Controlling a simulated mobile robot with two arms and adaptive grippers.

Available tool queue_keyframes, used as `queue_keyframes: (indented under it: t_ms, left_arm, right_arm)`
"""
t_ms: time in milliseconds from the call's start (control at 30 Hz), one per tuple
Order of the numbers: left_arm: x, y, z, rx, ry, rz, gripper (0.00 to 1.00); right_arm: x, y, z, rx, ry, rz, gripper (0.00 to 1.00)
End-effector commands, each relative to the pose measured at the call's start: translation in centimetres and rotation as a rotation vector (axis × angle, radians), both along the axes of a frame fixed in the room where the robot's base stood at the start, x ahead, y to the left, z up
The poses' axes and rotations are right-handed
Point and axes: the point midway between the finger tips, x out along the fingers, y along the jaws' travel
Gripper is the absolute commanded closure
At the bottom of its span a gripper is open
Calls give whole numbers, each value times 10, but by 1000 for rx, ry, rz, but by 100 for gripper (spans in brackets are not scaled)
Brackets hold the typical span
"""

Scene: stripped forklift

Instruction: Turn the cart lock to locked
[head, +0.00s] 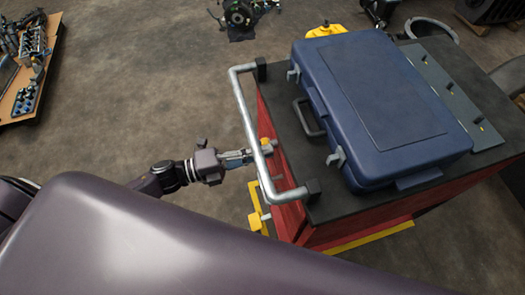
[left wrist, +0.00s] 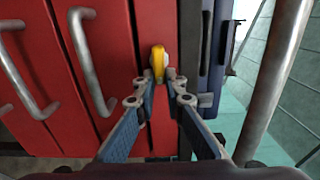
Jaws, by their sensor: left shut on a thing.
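The red tool cart (head: 350,228) with a black top stands at the right in the head view. Its cart lock is a small yellow knob (left wrist: 158,60) on the red front, with a pale metal part beside it; in the head view a bit of the yellow lock (head: 265,142) shows near the handle bar. My left gripper (head: 258,151) reaches in from the left, below the bar, and is shut on the lock. In the left wrist view its two fingers (left wrist: 159,84) stand on either side of the knob. The lock's exact angle is hard to read. My right gripper is out of view.
A silver handle bar (head: 252,120) runs along the cart's near edge, close to my left gripper. A blue case (head: 385,95) lies on top. Red drawers with grey handles (left wrist: 90,62) show in the wrist view. The floor left of the cart is open.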

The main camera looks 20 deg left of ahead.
Motion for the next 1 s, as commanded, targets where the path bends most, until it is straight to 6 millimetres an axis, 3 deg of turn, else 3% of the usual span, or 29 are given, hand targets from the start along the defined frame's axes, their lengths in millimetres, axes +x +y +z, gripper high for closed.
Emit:
queue_keyframes:
  t_ms: [33,67,233,633,1000]
  left_arm:
    - [-1,0,-1,2,0,-1,100]
    - [-1,0,-1,2,1,-1,89]
    - [-1,0,-1,1,1,-1,72]
    - [-7,10,-2,1,6,1,72]
    - [-49,72,-2,4,5,1,72]
  right_arm:
    - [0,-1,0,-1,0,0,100]
    - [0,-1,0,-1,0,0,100]
    - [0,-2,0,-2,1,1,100]
    - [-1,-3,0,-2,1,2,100]
    - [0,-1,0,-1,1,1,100]
